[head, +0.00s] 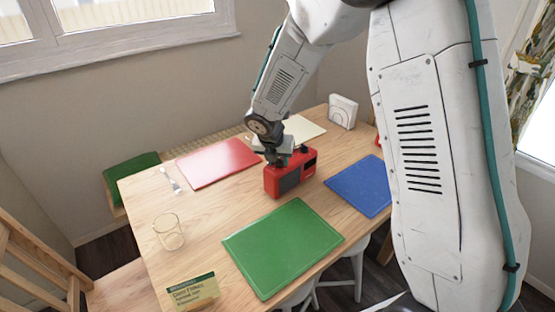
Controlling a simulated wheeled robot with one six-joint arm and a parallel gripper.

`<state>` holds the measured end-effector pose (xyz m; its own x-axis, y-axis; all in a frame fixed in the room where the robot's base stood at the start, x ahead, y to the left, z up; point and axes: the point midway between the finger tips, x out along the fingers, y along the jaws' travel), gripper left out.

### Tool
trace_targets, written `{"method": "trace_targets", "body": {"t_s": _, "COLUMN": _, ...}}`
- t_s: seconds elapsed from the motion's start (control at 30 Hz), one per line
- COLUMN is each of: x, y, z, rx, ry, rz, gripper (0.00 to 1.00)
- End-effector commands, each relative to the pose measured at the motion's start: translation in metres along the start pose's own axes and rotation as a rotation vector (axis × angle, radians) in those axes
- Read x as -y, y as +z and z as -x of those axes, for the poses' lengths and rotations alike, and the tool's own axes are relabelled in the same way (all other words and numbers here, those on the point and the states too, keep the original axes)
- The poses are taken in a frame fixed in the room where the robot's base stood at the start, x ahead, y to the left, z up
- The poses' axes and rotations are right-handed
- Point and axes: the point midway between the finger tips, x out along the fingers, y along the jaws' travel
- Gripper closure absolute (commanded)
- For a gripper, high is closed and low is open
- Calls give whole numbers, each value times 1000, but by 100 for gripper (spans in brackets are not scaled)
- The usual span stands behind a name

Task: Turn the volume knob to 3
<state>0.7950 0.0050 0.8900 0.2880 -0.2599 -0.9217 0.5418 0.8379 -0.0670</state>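A small red radio (272,182) with a dark front panel stands upright on the wooden table (205,225), between the red, green and blue mats. My gripper (279,161) reaches down from above and is right at the top of the radio, in front of or over its upper left part. Whether it touches the radio cannot be told from this view. The volume knob cannot be made out, and neither can any scale numbers. The fingers are small, dark and partly hidden, so their opening does not show.
Around the radio lie a red mat (218,162), a green mat (283,247), a blue mat (361,188) and a cream mat (303,128). A glass (168,233), cutlery (171,181), a sign (192,293) and a white holder (342,113) also stand or lie there.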

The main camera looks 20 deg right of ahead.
Motion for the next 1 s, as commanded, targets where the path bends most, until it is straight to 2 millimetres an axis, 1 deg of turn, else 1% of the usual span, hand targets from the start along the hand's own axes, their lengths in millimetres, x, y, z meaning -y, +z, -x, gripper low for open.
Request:
{"method": "trace_targets", "body": {"t_s": 0.1, "x": 0, "y": 0, "z": 0, "rx": 0, "ry": 0, "rz": 0, "gripper": 66}}
{"method": "trace_targets", "body": {"t_s": 0.17, "x": 0, "y": 0, "z": 0, "rx": 0, "ry": 0, "rz": -1, "gripper": 83}}
{"method": "trace_targets", "body": {"t_s": 0.2, "x": 0, "y": 0, "z": 0, "rx": 0, "ry": 0, "rz": -1, "gripper": 94}}
{"method": "trace_targets", "body": {"t_s": 0.23, "x": 0, "y": 0, "z": 0, "rx": 0, "ry": 0, "rz": 0, "gripper": 97}}
{"method": "trace_targets", "body": {"t_s": 0.47, "x": 0, "y": 0, "z": 0, "rx": -1, "ry": -5, "rz": -9, "gripper": 97}}
{"method": "trace_targets", "body": {"t_s": 0.63, "x": -1, "y": 0, "z": 0, "rx": -4, "ry": -23, "rz": -53, "gripper": 97}}
{"method": "trace_targets", "body": {"t_s": 0.77, "x": -2, "y": 0, "z": 0, "rx": -10, "ry": -52, "rz": -122, "gripper": 97}}
{"method": "trace_targets", "body": {"t_s": 1.0, "x": -4, "y": 1, "z": 0, "rx": -24, "ry": -130, "rz": -309, "gripper": 97}}
